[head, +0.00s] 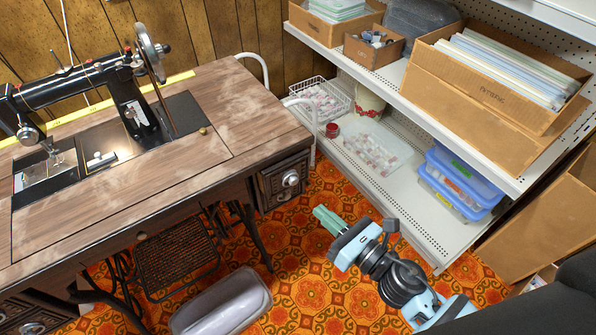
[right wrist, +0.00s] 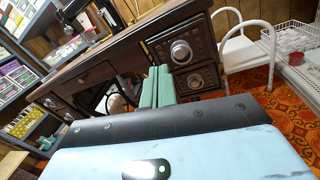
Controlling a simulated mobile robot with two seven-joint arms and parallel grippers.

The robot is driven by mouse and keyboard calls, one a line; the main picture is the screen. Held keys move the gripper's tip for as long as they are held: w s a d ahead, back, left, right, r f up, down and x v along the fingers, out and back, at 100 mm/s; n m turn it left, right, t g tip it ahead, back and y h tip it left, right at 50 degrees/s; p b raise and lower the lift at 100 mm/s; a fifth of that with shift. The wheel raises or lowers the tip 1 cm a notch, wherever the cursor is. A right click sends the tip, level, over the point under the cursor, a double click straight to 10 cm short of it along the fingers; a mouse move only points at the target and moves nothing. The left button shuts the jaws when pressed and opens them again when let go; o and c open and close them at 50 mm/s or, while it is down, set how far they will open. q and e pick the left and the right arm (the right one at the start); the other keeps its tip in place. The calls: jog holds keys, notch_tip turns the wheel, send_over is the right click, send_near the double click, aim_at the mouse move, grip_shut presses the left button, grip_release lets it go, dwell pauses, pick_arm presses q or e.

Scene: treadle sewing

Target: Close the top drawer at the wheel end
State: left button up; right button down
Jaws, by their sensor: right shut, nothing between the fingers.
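The top drawer at the wheel end (head: 284,181) is a dark carved wooden drawer with a round metal knob, under the right end of the sewing table. It also shows in the right wrist view (right wrist: 165,47), where its front stands forward of the lower drawer (right wrist: 195,80), so it looks partly open. My right gripper (head: 322,215) is shut and empty, with green fingers pointing toward the drawers. It is apart from the drawer, to its front right in the head view. In the right wrist view its fingers (right wrist: 158,70) overlap the drawers' left side. My left gripper is out of view.
The sewing machine (head: 75,85) with its handwheel (head: 150,52) stands on the wooden table (head: 215,110). A white-framed chair (right wrist: 245,45) is beside the drawers. Shelving (head: 405,195) with boxes runs along the right. A grey bin (head: 222,303) sits on the patterned floor.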

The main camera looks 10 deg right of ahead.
jog(key=d+n+t+h, duration=0.1)
jog(key=d+h, duration=0.1)
jog(key=h, duration=0.1)
send_near(291, 162)
jog(key=x, duration=0.7)
jog(key=shift+s+a+f+p, duration=0.1)
jog(key=shift+f+p, duration=0.1)
jog(key=shift+p, duration=0.2)
jog(key=b+x, duration=0.1)
jog(key=x, duration=0.3)
jog(key=shift+r, duration=0.25)
jog(key=shift+w, duration=0.25)
